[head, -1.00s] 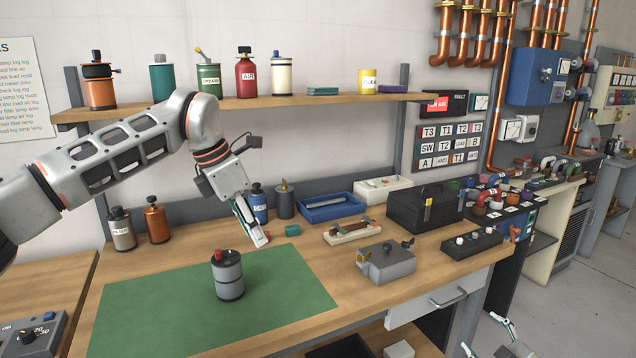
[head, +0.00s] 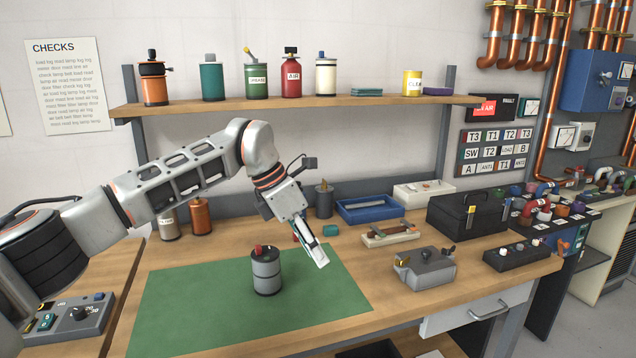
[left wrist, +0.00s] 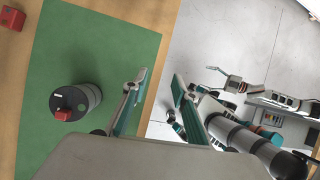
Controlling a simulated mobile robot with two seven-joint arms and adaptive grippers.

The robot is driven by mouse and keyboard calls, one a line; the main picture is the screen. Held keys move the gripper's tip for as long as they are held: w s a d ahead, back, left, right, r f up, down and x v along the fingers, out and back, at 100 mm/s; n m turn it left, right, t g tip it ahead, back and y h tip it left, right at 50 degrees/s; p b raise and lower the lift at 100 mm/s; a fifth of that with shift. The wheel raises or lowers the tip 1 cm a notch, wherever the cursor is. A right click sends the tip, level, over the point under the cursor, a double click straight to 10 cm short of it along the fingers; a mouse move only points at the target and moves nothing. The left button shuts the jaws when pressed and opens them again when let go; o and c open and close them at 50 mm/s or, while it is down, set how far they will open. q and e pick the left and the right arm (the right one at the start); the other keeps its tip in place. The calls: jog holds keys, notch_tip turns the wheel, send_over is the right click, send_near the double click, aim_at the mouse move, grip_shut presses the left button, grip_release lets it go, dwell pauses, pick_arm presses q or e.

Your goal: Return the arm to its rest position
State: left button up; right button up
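My left arm reaches in from the left of the head view over the bench. Its gripper (head: 315,252) is above the bench, right of the grey canister (head: 266,272), apart from it and empty. In the left wrist view the two fingers of this gripper (left wrist: 158,95) stand apart with nothing between them. The canister has a red part on top and stands upright on the green mat (head: 190,300); it also shows in the left wrist view (left wrist: 82,100). My right arm shows at the right of the left wrist view; its gripper (left wrist: 226,80) is too small to read.
A shelf (head: 300,105) with several bottles runs above the bench. To the right are a blue tray (head: 368,208), a grey box with knobs (head: 425,268) and a black toolbox (head: 468,215). A control box (head: 75,318) sits at the lower left. The mat around the canister is clear.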

pick_arm(q)
jog(key=s+d+f+n+g+h, duration=0.1)
jog(key=s+d+f+n+h, duration=0.25)
jog(key=s+d+h, duration=0.4)
jog(key=s+d+f+n+g+h, duration=0.1)
jog(key=s+d+f+n+h, duration=0.1)
jog(key=s+d+n+h, duration=0.35)
jog(key=w+a+f+n+t+y, duration=0.1)
jog(key=a+f+n+t+y, duration=0.7)
jog(key=a+f+n+t, duration=1.35)
jog(key=s+a+f+n+g+y, duration=0.3)
jog(key=s+a+f+n+g, duration=0.1)
jog(key=s+f+n, duration=0.3)
jog(key=s+a+f+n+g+y, duration=0.4)
jog(key=s+a+f+n+g, duration=0.1)
jog(key=s+f, duration=0.4)
jog(key=shift+s+a+f+n, duration=0.2)
jog(key=shift+s+a+n, duration=0.65)
jog(key=shift+s+n, duration=0.35)
